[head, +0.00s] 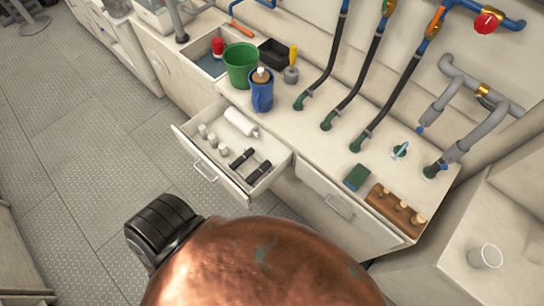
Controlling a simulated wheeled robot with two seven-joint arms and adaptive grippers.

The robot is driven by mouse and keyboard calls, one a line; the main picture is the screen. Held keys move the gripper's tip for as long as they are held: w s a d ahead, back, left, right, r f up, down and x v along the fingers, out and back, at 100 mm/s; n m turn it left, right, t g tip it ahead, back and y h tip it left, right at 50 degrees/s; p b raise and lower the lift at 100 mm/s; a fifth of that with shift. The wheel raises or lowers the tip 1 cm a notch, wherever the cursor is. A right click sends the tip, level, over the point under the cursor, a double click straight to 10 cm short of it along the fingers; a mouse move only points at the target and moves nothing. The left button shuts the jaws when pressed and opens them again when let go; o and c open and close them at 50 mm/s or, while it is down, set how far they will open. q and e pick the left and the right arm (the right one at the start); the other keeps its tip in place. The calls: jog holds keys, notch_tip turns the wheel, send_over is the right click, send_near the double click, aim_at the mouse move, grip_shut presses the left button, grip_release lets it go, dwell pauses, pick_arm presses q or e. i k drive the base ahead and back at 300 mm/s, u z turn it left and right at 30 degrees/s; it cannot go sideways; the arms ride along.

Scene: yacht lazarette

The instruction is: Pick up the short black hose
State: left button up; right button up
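Two short black cylinders lie side by side in the open drawer, the left one (241,158) and the right one (259,171). Either could be the short black hose; they are too small to tell apart surely. The open drawer (185,131) sticks out from under the counter. Neither of my grippers can be made out in the head view, and nothing touches the black pieces.
The drawer also holds a white roll (240,121) and several small white pieces (213,140). On the counter (310,150) stand a green bucket (240,66), a blue jug (261,95), a green sponge (357,177) and long black hoses (393,97). A large copper dome (260,270) fills the bottom foreground.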

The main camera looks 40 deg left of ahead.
aim_at(248, 153)
jog(key=z, duration=2.25)
jog(key=k, duration=2.1)
jog(key=u, duration=1.6)
